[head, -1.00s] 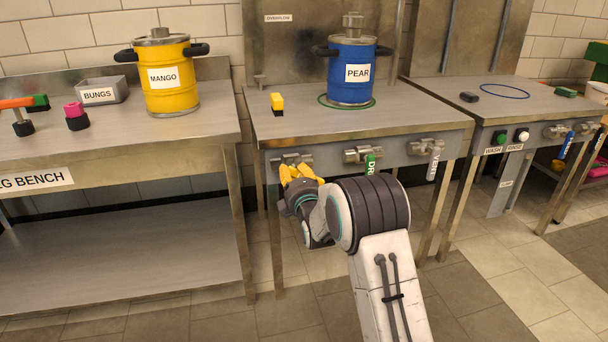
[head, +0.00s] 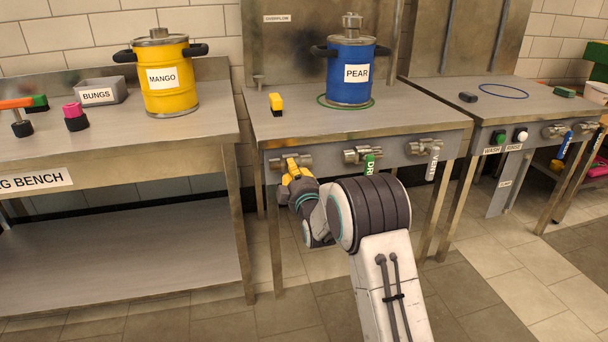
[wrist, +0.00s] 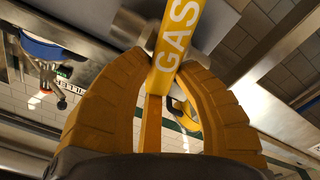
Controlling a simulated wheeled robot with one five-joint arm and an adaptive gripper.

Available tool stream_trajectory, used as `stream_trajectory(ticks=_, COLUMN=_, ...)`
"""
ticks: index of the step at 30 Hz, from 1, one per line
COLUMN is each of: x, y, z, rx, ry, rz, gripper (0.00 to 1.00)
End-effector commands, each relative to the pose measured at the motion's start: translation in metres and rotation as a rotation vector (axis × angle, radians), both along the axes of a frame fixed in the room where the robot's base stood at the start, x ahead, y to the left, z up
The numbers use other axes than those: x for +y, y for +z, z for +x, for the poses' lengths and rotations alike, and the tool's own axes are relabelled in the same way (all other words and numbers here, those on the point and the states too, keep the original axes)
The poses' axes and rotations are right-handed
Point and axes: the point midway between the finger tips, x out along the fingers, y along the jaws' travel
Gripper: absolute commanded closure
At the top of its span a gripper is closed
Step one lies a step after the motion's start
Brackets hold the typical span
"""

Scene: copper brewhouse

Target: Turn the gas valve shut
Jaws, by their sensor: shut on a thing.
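The gas valve (head: 283,162) is the leftmost of the fittings on the front panel of the middle bench. Its flat yellow lever with the word GAS (wrist: 173,48) runs between my fingers in the wrist view. My gripper (head: 292,172) has yellow ribbed fingers and is at this valve, just below the bench edge. In the wrist view my gripper (wrist: 165,78) is shut on the lever, one finger on each side. In the head view my fingers cover much of the lever, so its exact angle is hard to tell.
The green drain valve (head: 369,162) and grey vent valve (head: 433,160) sit to the right on the same panel. A blue PEAR keg (head: 350,85) stands above them, with a small yellow block (head: 276,103) to its left. A yellow MANGO keg (head: 170,92) stands on the left bench.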

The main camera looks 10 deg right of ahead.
Motion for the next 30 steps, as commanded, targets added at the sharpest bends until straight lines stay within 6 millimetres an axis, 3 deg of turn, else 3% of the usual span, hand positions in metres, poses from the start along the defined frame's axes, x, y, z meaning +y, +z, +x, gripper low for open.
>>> stream_trajectory(ticks=1, x=-0.007, y=-0.02, z=-0.002, rx=0.045, ry=-0.01, rz=0.045, gripper=1.0)
stream_trajectory(ticks=5, x=-0.007, y=-0.02, z=-0.002, rx=0.044, ry=-0.01, rz=0.176, gripper=1.0)
stream_trajectory(ticks=6, x=-0.007, y=-0.02, z=-0.002, rx=0.044, ry=-0.009, rz=0.191, gripper=0.7)
stream_trajectory(ticks=9, x=-0.007, y=-0.02, z=-0.002, rx=0.044, ry=-0.009, rz=0.186, gripper=0.61)
stream_trajectory(ticks=19, x=-0.005, y=-0.019, z=-0.007, rx=0.044, ry=-0.006, rz=0.184, gripper=0.6)
stream_trajectory(ticks=30, x=-0.003, y=-0.015, z=-0.044, rx=0.036, ry=-0.003, rz=0.183, gripper=0.6)
